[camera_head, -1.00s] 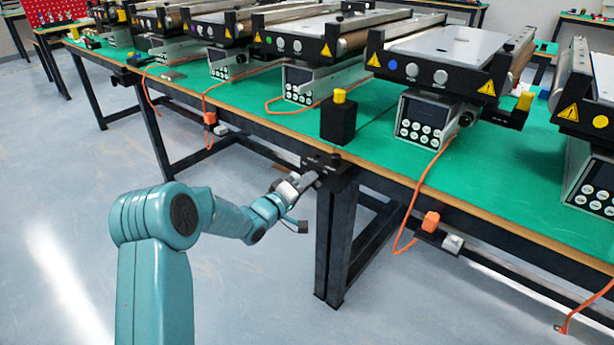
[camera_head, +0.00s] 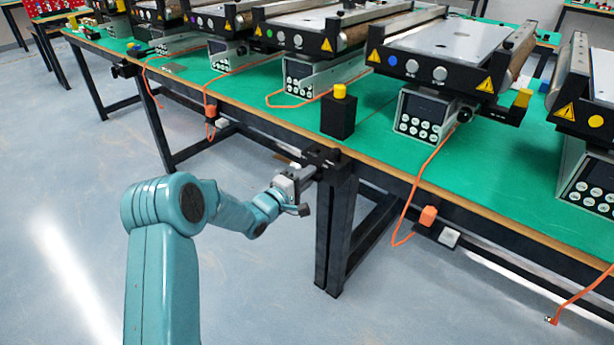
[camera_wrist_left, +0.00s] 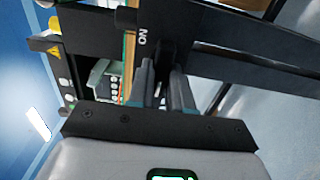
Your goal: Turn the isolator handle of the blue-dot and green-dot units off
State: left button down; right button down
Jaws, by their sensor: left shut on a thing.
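The blue-dot unit (camera_head: 420,67) is a mini conveyor at the right of the bench, with a blue dot on its black front. The green-dot unit (camera_head: 285,37) stands left of it. A black isolator (camera_head: 322,155) is fixed at the bench's front edge above a leg. My left gripper (camera_head: 308,173) is at this isolator, shut on its handle, which the fingers mostly hide. In the left wrist view the fingers (camera_wrist_left: 164,92) meet a dark part below an "ON" label. I cannot tell which unit this isolator serves. My right gripper is not in view.
A black block with a yellow top (camera_head: 338,115) stands on the green bench top (camera_head: 375,135) above the isolator. Orange cables (camera_head: 420,190) hang over the front edge. A yellow-dot unit (camera_head: 590,115) is at the far right. Floor in front is clear.

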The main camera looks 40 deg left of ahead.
pick_arm(q)
jog(key=c, duration=1)
grip_release()
jog(key=shift+c, duration=0.2)
jog(key=s+a+p, duration=0.1)
jog(key=s, duration=1.5)
jog(key=shift+s+a, duration=0.15)
